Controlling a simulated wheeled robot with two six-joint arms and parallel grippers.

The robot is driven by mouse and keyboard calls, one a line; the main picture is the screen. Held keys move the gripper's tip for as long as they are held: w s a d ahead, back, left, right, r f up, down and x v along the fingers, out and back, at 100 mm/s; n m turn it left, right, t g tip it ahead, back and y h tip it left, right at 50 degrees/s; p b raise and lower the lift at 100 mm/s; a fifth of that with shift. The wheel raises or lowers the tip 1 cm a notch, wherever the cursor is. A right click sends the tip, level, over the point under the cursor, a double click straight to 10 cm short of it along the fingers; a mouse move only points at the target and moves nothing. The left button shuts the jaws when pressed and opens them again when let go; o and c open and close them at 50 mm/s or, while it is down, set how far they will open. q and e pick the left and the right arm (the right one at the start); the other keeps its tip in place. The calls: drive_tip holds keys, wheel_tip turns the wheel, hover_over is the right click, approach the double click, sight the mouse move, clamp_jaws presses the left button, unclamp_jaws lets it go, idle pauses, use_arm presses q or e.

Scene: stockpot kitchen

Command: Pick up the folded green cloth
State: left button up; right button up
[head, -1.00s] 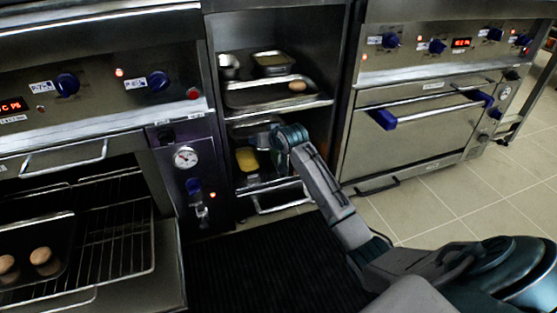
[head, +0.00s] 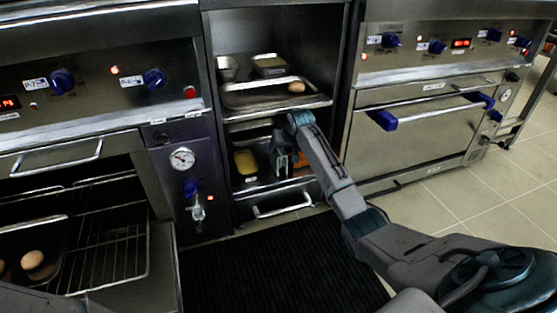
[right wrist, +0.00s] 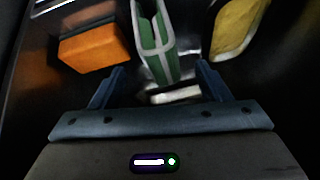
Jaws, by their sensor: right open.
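The folded green cloth (right wrist: 154,42) has pale stripes and stands in the middle of the right wrist view, with its lower end between my fingertips. My right gripper (right wrist: 160,70) is open, with one finger on each side of the cloth's near end and visible gaps to it. In the head view my right gripper (head: 283,152) reaches into the lower shelf of the open cabinet. The cloth is mostly hidden there behind the gripper. My left gripper is not in view.
An orange block (right wrist: 92,48) lies left of the cloth, and a yellow item (right wrist: 240,27) lies to its right in the wrist view. A tray (head: 250,101) with a brown egg-like item sits on the shelf above. Cabinet walls close in on both sides.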

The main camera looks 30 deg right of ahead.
sight(280, 151)
drive_tip(key=b+x, duration=0.3)
drive_tip(key=shift+w+f, duration=0.25)
drive_tip(key=shift+w+f+b, duration=0.35)
drive_tip(key=shift+w+f, duration=0.05)
drive_tip(key=shift+f, duration=0.05)
drive_tip(key=c, duration=1.2)
